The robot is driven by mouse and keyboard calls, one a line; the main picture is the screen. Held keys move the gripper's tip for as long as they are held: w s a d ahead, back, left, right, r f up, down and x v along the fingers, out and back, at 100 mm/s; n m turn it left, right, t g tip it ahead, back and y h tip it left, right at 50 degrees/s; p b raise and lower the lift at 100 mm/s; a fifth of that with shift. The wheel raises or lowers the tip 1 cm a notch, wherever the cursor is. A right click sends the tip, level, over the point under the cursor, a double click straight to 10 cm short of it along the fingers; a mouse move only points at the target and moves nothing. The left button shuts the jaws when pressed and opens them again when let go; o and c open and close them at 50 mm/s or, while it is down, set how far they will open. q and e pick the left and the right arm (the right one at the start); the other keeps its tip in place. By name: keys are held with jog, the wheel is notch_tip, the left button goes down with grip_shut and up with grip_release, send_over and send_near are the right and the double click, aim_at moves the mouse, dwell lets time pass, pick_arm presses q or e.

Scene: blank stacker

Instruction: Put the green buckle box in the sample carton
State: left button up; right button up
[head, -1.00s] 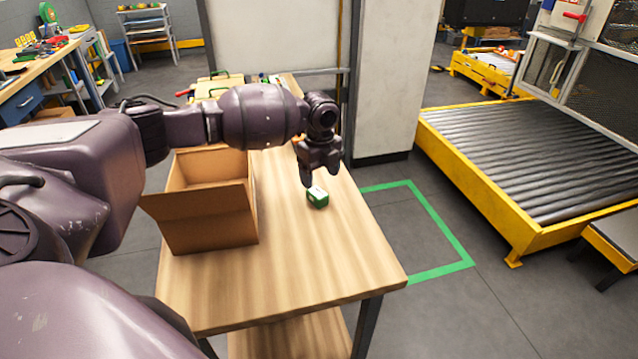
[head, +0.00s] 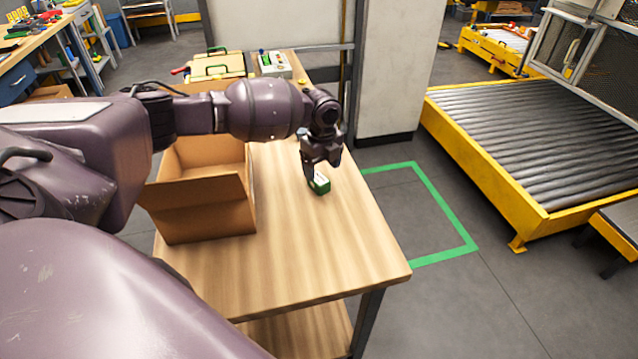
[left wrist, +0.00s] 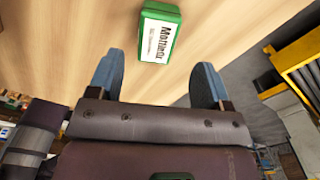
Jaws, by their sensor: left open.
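The green buckle box (head: 320,185), small with a white label, lies on the wooden table near its right edge. It also shows in the left wrist view (left wrist: 158,32), ahead of the fingertips and between their lines. My left gripper (head: 323,172) is open just above and behind the box, pointing down; its two blue-grey fingers (left wrist: 158,82) are apart with nothing between them. The sample carton (head: 205,205) is an open brown cardboard box on the table's left side, left of the gripper. My forearm passes over its back part. My right gripper is not seen.
The wooden table (head: 300,270) is clear in front of the box and carton. A tool case (head: 217,66) and a small device (head: 273,64) stand at its far end. A roller conveyor (head: 540,140) with a yellow frame stands right, across the floor.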

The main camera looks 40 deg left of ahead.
aim_at(320, 179)
pick_arm(q)
jog(key=f, duration=0.5)
jog(key=shift+s+a, duration=0.2)
jog(key=shift+r, duration=0.15)
jog(key=c, duration=1.1)
